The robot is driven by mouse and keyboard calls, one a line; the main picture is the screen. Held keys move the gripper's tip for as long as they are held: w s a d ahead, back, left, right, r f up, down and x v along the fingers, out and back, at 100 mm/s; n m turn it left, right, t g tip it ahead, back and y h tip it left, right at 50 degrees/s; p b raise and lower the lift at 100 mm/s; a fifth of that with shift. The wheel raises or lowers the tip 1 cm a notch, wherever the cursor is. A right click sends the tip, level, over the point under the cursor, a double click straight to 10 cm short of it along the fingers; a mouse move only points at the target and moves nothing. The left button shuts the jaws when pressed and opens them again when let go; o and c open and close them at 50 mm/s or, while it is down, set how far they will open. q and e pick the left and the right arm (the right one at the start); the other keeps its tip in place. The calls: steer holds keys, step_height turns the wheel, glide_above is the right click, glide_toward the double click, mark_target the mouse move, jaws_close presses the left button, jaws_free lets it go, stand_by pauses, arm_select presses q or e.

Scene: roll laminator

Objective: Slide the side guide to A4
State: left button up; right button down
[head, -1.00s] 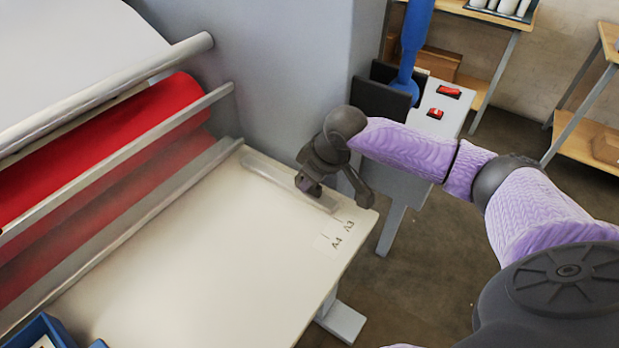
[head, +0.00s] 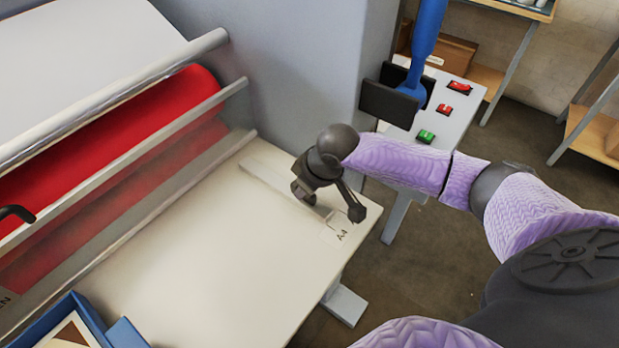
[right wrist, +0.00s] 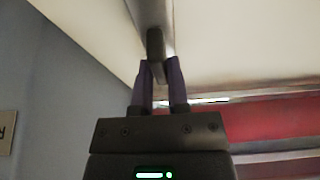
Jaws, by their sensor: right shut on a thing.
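The side guide (head: 268,178) is a thin pale bar lying flat on the cream feed table (head: 210,260). Its near end is beside the printed A4 mark (head: 342,235); exact alignment cannot be told. My right gripper (head: 330,203) is over the guide's near part, hiding some of it. In the right wrist view the fingers are shut on a dark knob (right wrist: 154,43) on the guide (right wrist: 150,12). The A3 mark is not visible. My left gripper is not in view.
The red roller (head: 110,125) and metal bars lie along the table's left side. A grey housing (head: 290,70) stands behind. A blue tray (head: 75,318) is at the lower left. A small side table with red and green buttons (head: 426,136) stands beyond the right arm.

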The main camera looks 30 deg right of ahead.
steer(key=c, duration=0.6)
jaws_free()
steer(key=shift+s+a, duration=0.15)
steer(key=shift+a, duration=0.2)
steer(key=shift+d, duration=0.1)
steer(key=p+v, duration=0.2)
steer(key=v, duration=0.7)
steer(key=shift+s+r, duration=0.1)
steer(key=shift+r, duration=0.3)
